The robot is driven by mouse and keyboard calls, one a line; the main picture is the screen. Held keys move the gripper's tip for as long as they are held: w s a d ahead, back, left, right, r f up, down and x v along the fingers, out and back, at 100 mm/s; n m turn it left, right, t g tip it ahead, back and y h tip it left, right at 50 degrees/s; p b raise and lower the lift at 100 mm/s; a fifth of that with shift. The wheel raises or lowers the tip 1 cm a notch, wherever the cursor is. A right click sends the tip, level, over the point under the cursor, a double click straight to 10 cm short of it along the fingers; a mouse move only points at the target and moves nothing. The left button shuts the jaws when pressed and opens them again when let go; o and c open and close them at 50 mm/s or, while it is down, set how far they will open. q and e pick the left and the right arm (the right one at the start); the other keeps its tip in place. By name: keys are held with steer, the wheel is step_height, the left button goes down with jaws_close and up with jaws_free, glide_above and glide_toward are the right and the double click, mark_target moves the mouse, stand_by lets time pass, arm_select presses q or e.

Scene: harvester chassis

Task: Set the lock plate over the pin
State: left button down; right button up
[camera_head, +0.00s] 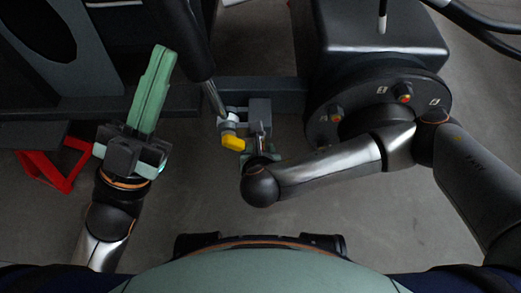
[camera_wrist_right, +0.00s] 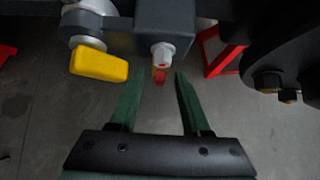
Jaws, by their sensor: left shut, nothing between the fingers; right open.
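A yellow piece (camera_head: 233,142) sits by a white collar at the lower end of a cylinder rod; it also shows upper left in the right wrist view (camera_wrist_right: 99,64). I cannot tell whether it is the lock plate. A pale pin-like fitting (camera_wrist_right: 163,52) with a red tip (camera_wrist_right: 160,75) hangs below a dark bracket. My right gripper (camera_wrist_right: 160,77) is open, its green fingers either side of the red tip with space around it; its wrist partly hides it in the head view. My left gripper (camera_head: 162,50) is shut and empty, raised at the left, away from the bracket.
A dark crossbeam (camera_head: 275,84) runs behind the bracket (camera_wrist_right: 205,35). A large round housing with bolts (camera_head: 404,95) stands close on the right. The dark cylinder (camera_head: 187,45) slopes down from above. A red stand (camera_head: 62,176) is at lower left. Grey floor is clear below.

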jaws_close()
stand_by(0.4)
